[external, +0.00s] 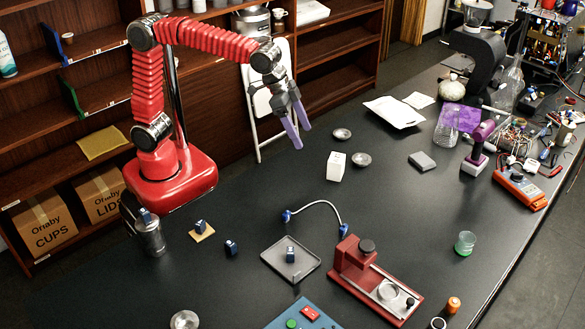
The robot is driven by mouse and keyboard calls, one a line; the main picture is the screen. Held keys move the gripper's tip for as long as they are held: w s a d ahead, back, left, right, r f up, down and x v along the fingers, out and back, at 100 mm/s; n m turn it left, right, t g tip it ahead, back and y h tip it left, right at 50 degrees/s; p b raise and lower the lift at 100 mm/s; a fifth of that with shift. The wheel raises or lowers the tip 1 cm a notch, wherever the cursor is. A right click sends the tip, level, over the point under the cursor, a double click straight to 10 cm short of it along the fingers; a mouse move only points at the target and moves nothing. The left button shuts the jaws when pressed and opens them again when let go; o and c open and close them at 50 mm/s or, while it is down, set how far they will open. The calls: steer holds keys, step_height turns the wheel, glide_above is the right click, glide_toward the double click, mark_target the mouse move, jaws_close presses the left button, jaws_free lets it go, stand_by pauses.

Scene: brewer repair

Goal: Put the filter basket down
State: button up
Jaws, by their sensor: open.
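My gripper (302,137) has two purple fingers pointing down and is open. It hangs above the table, with nothing visible between the fingers. Two small round metal dishes, which look like baskets, rest on the black table to its right: the farther dish (341,134) and the nearer dish (361,159). I cannot tell which, if either, is the filter basket. The nearer one sits beside a white box (336,166). The red brewer (367,270) stands at the front, with a metal ring on its base. Another round metal dish (185,320) is at the bottom left.
A grey tray (273,264) holds a small dark block. A curved hose (320,204) stands behind it. A grey block (422,161), a purple tool (478,148) and an orange meter (520,187) are to the right. Table space left of the white box is clear.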

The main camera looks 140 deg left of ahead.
steer(key=s+d+r+m, duration=0.1)
steer(key=s+d, duration=0.2)
steer(key=d, duration=0.2)
steer(key=s+d+m, duration=0.1)
steer(key=s+d, duration=0.2)
steer(key=d, duration=0.3)
steer(key=s+d+f+m+h, duration=0.1)
steer(key=s+d+f+m, duration=0.1)
steer(key=s+d, duration=0.5)
steer(key=s+d+f+m+t+h, duration=0.1)
steer(key=s+d+f, duration=0.3)
steer(key=s+d, duration=0.4)
steer(key=s+m, duration=0.1)
steer(key=s, duration=0.1)
steer(key=shift+s+d+f, duration=0.15)
steer(key=shift+s+f, duration=0.15)
steer(key=shift+s, duration=0.05)
